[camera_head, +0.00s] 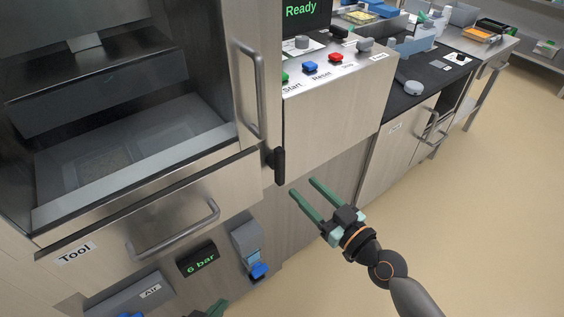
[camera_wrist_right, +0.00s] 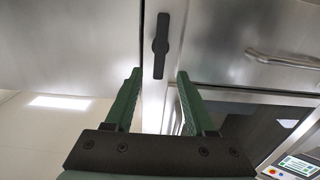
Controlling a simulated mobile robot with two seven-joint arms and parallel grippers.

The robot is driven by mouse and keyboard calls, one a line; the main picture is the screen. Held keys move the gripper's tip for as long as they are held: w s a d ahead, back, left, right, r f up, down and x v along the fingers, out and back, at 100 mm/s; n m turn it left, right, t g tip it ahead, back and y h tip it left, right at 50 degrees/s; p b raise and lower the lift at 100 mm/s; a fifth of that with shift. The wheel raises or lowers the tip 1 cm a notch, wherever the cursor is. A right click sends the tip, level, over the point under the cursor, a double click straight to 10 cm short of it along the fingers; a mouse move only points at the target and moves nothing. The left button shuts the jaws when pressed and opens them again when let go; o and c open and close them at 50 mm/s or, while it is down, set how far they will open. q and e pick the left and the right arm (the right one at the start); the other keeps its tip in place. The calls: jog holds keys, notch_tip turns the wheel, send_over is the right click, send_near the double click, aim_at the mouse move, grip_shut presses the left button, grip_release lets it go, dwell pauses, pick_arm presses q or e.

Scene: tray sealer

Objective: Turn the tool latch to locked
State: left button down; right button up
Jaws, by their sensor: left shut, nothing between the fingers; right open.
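The tool latch (camera_head: 279,166) is a small black lever at the right end of the Tool drawer (camera_head: 170,212), and its arm stands roughly upright. In the right wrist view the latch (camera_wrist_right: 160,45) lies lengthwise, with its near end in line with the gap between my fingers. My right gripper (camera_head: 303,187) is open and empty, its green fingers pointing at the latch from the lower right; contact does not show. The right wrist view shows the same gripper (camera_wrist_right: 159,74).
The drawer handle (camera_head: 178,232) is left of the latch, and the vertical door handle (camera_head: 252,90) is above it. A button panel (camera_head: 335,70) juts out at upper right. A 6 bar display (camera_head: 198,259) and blue valve (camera_head: 259,271) are below. Floor at right is clear.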

aim_at(283, 167)
jog(key=x, duration=1)
jog(key=shift+w+a, duration=0.1)
grip_shut()
